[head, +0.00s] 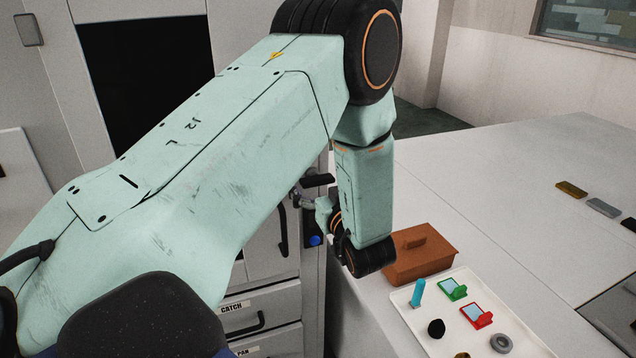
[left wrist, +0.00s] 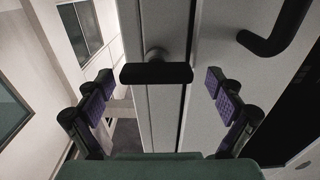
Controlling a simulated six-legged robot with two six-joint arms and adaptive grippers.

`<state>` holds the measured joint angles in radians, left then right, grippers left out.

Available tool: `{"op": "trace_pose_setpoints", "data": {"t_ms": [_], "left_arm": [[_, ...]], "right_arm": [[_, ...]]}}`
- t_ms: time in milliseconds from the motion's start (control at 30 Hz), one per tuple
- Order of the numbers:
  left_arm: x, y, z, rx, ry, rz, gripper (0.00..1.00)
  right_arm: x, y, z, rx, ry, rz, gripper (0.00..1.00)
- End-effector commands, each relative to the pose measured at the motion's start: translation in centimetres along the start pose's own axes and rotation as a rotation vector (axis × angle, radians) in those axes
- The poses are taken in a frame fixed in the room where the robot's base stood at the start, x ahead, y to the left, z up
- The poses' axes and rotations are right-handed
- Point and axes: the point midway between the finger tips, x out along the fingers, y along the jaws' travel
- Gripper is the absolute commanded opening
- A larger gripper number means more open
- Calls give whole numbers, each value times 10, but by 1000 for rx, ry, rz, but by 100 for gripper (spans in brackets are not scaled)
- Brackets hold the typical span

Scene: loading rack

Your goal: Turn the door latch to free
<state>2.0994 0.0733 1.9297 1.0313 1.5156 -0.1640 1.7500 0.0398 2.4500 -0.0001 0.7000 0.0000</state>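The door latch is a black bar on a short round stem (left wrist: 157,73), mounted on the pale cabinet frame beside a door edge. In the left wrist view the bar lies across the picture. My left gripper (left wrist: 160,86) is open, with one padded finger on each side of the latch and a visible gap to both ends. In the head view the latch (head: 318,180) shows as a small dark bar at the cabinet's right edge, and my left gripper (head: 305,194) is next to it, partly hidden by my arm. My right gripper is not in view.
A black door handle (head: 283,232) is left of the latch, and a blue button (head: 315,240) is below it. Labelled drawers (head: 262,323) are lower down. On the white table are a brown lidded box (head: 420,255) and a tray (head: 402,297) of small items.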

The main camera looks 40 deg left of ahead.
Motion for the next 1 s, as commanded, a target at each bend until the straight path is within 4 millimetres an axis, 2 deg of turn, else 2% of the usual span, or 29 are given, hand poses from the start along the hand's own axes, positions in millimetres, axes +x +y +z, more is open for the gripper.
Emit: {"op": "trace_pose_setpoints", "data": {"t_ms": [67,600,1000], "left_arm": [[0,0,0,0,0,1,87],[0,0,0,-1,0,-1,41],[0,0,1,-23,-1,0,39]], "right_arm": [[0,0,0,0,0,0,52],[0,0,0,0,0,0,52],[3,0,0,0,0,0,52]]}}
